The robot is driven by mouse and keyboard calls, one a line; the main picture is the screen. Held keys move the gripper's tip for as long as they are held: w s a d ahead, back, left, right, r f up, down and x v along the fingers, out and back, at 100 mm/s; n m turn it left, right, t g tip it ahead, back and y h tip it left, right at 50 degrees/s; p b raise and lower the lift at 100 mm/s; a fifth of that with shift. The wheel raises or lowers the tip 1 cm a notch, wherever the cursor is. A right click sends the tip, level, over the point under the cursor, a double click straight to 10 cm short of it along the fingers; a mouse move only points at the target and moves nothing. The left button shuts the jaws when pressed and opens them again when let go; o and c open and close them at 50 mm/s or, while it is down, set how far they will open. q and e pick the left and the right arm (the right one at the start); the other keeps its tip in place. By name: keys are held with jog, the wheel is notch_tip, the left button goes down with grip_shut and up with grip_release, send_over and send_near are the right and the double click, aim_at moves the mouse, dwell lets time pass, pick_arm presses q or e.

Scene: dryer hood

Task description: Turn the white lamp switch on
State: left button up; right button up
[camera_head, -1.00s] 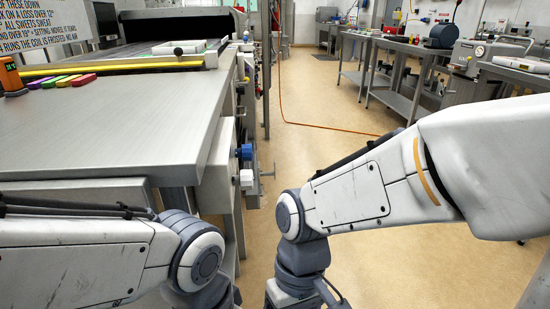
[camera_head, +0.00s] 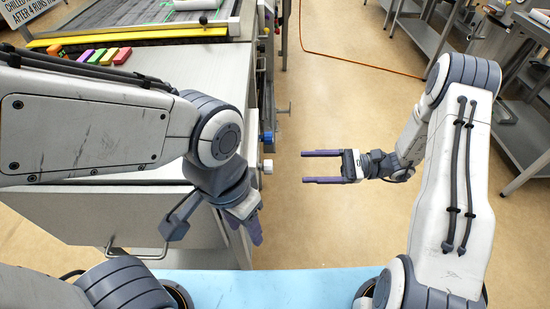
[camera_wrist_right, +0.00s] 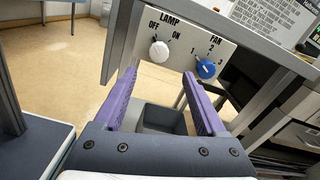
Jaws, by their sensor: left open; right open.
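The white lamp switch (camera_wrist_right: 159,51) is a round knob on a pale panel below the label LAMP in the right wrist view. OFF is at its upper left and ON at its upper right; a dark mark at its top lies on the OFF side. In the head view the white knob (camera_head: 267,167) sticks out from the bench's right side. My right gripper (camera_head: 304,167) is open and empty, to the right of the knob and apart from it, fingers pointing at the panel. My left gripper (camera_head: 248,226) hangs low beside the bench, open, its fingers partly overlapping in view.
A blue fan knob (camera_wrist_right: 206,68), marked 1 to 3, sits right of the lamp switch in the wrist view. A metal handle (camera_head: 136,254) juts from the bench's near side. Open floor (camera_head: 340,115) lies right of the bench.

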aim_at(268, 167)
jog(key=a+p, duration=0.1)
jog(key=a, duration=0.8)
jog(key=shift+a, duration=0.3)
jog(key=shift+s, duration=0.1)
grip_shut()
